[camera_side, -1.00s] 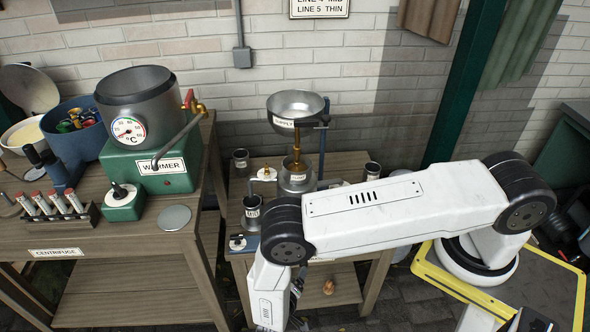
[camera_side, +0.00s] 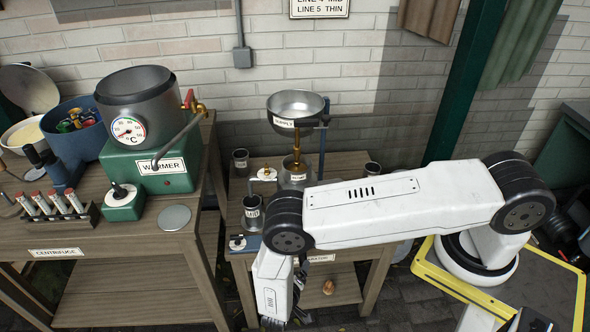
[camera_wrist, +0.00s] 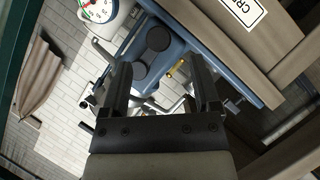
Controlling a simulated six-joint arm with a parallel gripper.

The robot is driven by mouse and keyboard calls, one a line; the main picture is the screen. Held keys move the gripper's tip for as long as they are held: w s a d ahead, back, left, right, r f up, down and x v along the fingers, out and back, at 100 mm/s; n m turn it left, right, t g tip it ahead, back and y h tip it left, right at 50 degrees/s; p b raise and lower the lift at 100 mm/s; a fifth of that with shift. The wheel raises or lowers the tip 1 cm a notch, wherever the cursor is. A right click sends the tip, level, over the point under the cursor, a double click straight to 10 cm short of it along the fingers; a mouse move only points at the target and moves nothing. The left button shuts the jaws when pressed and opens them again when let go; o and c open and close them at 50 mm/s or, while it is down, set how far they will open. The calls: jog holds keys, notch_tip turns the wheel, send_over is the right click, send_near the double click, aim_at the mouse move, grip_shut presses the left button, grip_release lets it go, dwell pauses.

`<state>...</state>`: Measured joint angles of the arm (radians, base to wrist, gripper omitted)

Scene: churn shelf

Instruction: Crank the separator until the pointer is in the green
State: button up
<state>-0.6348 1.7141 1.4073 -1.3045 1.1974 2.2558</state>
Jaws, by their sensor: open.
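The separator stands on the small middle table. Its supply bowl (camera_side: 296,104) is on top, and a partly covered separator label (camera_side: 318,258) shows at the table front. My arm hides much of the rest. In the wrist view, a round white gauge (camera_wrist: 97,9) with red and green marks is cut by the top edge; its pointer reading is unclear. A blue body (camera_wrist: 176,35) with dark round parts lies beyond my fingers. My gripper (camera_wrist: 162,88) is open, with nothing clearly held between its fingers. I cannot make out the crank handle for sure.
The warmer (camera_side: 150,160) with its pot and a rack of tubes (camera_side: 52,208) stand on the left bench. A metal cup (camera_side: 252,207) stands left of my arm on the middle table. A small brown round thing (camera_side: 328,287) shows below the tabletop.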

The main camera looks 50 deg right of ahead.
aim_at(301, 264)
jog(key=shift+x, duration=2.65)
jog(key=shift+w+d+f, duration=0.1)
jog(key=shift+d, duration=0.15)
grip_shut()
